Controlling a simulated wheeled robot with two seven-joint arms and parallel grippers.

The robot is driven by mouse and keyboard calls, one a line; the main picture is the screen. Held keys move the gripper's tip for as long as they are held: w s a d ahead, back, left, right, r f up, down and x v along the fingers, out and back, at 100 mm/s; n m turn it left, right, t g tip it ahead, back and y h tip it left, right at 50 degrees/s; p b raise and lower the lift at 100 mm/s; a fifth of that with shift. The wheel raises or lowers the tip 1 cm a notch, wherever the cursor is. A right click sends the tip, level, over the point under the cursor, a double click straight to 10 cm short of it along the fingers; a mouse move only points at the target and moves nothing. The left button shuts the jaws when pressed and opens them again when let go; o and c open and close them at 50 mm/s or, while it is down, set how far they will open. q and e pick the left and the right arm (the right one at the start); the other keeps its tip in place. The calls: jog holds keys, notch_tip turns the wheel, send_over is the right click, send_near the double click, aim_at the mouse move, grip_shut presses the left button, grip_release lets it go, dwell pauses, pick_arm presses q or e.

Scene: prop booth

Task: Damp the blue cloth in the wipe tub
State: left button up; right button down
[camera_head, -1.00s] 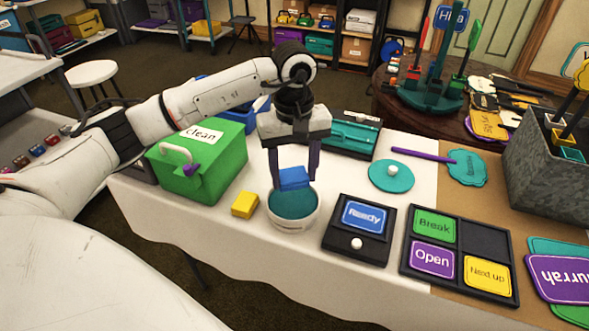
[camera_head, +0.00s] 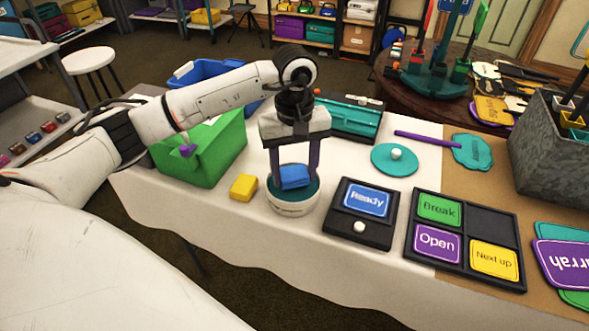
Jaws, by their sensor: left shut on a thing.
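My left gripper (camera_head: 294,180) comes down over the wipe tub (camera_head: 293,208), a round white tub with a teal inside. It is shut on the blue cloth (camera_head: 294,173), a small folded block between its two purple fingers. The cloth is at the tub's mouth, within the rim as seen from above; whether it touches the teal inside I cannot tell. A flat teal disc with a white knob (camera_head: 381,164) lies on the table to the right. My right gripper is not in view.
A yellow block (camera_head: 243,187) sits close left of the tub. A green box (camera_head: 222,150) stands behind it, partly hidden by my left arm. A black tray with a blue "Ready" card (camera_head: 367,200) is close right. White tabletop shows in front.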

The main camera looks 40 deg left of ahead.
aim_at(295, 177)
pick_arm(q)
jog(key=shift+f, duration=0.15)
dwell(0.3)
jog(key=shift+f+b, duration=0.45)
dwell(0.7)
jog(key=shift+r, duration=0.15)
jog(key=shift+r+p, duration=2.15)
jog(key=shift+r, duration=1.25)
